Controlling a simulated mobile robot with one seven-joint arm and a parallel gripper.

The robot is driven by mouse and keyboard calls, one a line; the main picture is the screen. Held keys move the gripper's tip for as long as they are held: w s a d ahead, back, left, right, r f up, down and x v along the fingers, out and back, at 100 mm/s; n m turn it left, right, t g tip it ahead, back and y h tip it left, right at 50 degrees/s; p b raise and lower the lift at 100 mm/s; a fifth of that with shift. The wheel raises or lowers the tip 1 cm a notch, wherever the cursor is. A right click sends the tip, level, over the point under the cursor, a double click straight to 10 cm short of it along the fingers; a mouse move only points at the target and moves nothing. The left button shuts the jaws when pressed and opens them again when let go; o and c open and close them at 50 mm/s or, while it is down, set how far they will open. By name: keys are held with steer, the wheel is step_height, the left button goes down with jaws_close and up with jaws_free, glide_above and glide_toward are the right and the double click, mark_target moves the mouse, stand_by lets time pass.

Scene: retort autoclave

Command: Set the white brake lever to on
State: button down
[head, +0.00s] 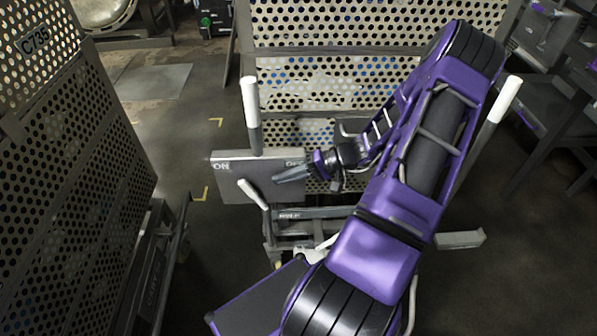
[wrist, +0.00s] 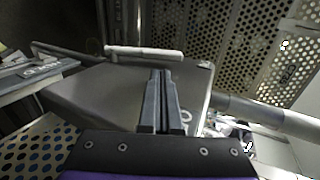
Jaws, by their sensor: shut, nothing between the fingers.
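The white brake lever (head: 252,194) stands at the front of a grey box on the cart in the head view. Its free end leans up and left, near the ON mark (head: 221,167). The OFF mark (head: 294,162) is at the box's right end. My gripper (head: 279,179) is shut and empty, over the right part of the box, to the right of the lever. In the wrist view the lever (wrist: 145,53) lies across the picture just beyond the shut fingertips (wrist: 160,74). I cannot tell whether they touch it.
An upright white-topped handle (head: 250,105) rises behind the box, with another (head: 506,97) at the right. A perforated panel (head: 350,40) stands behind. Another perforated cart (head: 70,180) is at the left, with a strip of floor (head: 185,150) between.

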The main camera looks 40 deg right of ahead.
mark_target(251, 186)
steer(key=x, duration=0.6)
steer(key=shift+a+f, duration=0.1)
steer(key=shift+w, duration=0.1)
steer(key=shift+w+a+g+h, duration=0.3)
steer(key=shift+a+h, duration=0.1)
steer(key=shift+h, duration=0.1)
steer(key=shift+w+a+f+g+h+b, duration=0.15)
steer(key=shift+w+a+g+h+b, duration=0.25)
steer(key=shift+a+g+h, duration=0.45)
steer(key=shift+d, duration=0.1)
